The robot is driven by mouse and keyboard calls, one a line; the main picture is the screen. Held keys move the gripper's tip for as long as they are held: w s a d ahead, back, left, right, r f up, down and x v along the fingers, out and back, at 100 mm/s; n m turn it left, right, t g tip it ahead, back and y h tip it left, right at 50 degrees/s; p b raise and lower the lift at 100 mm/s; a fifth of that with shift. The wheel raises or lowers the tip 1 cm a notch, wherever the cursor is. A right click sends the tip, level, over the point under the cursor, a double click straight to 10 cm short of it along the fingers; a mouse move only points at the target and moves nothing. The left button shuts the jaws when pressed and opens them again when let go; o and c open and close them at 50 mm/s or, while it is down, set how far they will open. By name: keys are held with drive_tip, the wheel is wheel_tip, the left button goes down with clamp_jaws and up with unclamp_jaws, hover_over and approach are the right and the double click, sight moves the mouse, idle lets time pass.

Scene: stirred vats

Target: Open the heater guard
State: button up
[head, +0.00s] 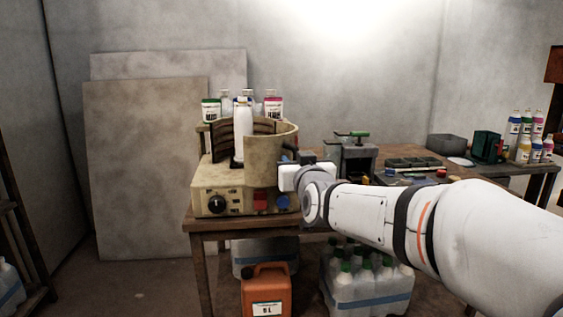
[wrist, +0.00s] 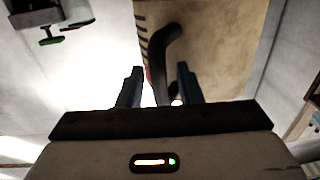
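The heater (head: 236,190) is a beige box with a black knob, a red switch and a blue knob on its front, standing on a wooden table. Its guard (head: 265,148) is a curved beige wall around a white bottle (head: 243,130); a dark slotted part shows behind the bottle. My gripper (head: 290,160) is at the guard's right side. In the wrist view, my gripper (wrist: 157,78) has its two dark fingers apart, with a curved black handle (wrist: 168,48) reaching between them. The handle stands out from the beige guard (wrist: 215,45). I see gaps beside the handle.
Several bottles (head: 272,105) stand behind the heater. A grey device with a green-handled lever (head: 356,155) stands to the right on the table (head: 205,226). Coloured bottles (head: 525,140) are at the far right. An orange canister (head: 267,290) and bottle packs (head: 365,285) are below.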

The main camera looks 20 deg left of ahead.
drive_tip(key=p+v, duration=0.1)
drive_tip(key=v, duration=0.7)
drive_tip(key=shift+w, duration=0.1)
drive_tip(key=shift+c, duration=0.3)
